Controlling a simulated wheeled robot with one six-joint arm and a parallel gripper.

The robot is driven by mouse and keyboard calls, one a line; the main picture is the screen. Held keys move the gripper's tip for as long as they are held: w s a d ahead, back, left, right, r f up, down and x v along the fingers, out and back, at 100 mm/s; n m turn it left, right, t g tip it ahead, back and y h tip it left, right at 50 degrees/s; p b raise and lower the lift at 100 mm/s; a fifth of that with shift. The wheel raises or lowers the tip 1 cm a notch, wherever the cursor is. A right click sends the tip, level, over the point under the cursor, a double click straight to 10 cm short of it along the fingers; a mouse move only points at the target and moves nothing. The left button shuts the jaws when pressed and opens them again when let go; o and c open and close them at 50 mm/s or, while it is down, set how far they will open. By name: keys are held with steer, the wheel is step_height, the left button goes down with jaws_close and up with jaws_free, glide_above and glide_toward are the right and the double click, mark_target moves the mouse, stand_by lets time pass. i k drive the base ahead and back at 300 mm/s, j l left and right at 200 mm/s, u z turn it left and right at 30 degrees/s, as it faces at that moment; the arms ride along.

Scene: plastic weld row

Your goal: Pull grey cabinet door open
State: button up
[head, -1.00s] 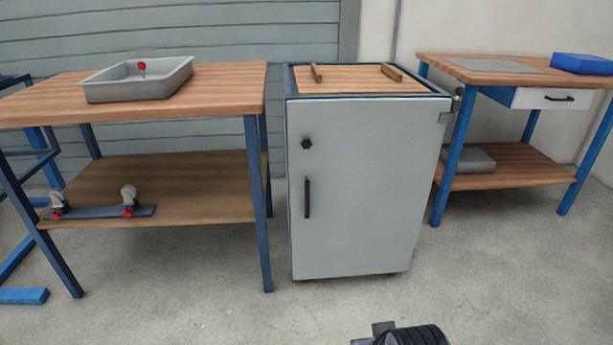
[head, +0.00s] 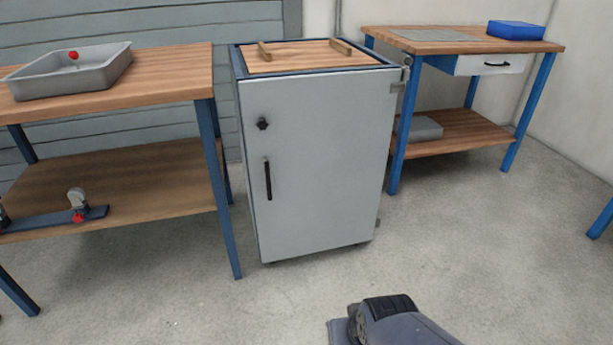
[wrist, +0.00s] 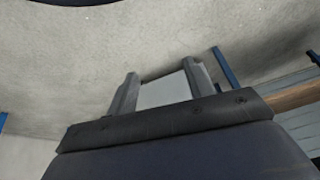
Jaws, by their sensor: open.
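The grey cabinet (head: 320,165) stands in the middle of the head view, its front door shut flush. A black vertical handle (head: 268,179) is on the door's left side, with a black knob (head: 262,124) above it. Hinges show along the right edge. My gripper (wrist: 160,88) is open in the wrist view, its two fingers apart with a pale grey panel visible beyond, seemingly the cabinet door. Nothing is held. In the head view part of my arm shows at the bottom, well short of the door and handle.
A wooden workbench (head: 150,88) with a grey tray (head: 72,72) stands close left of the cabinet. Another bench (head: 460,40) with a white drawer (head: 490,65) and a blue box (head: 516,30) stands at right. The concrete floor (head: 440,240) before the cabinet is clear.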

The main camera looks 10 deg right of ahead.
mark_target(317, 170)
steer(key=i+j+u, duration=0.3)
steer(key=j, duration=0.25)
steer(key=i+j+u, duration=0.35)
steer(key=i+j, duration=0.1)
steer(key=i, duration=0.1)
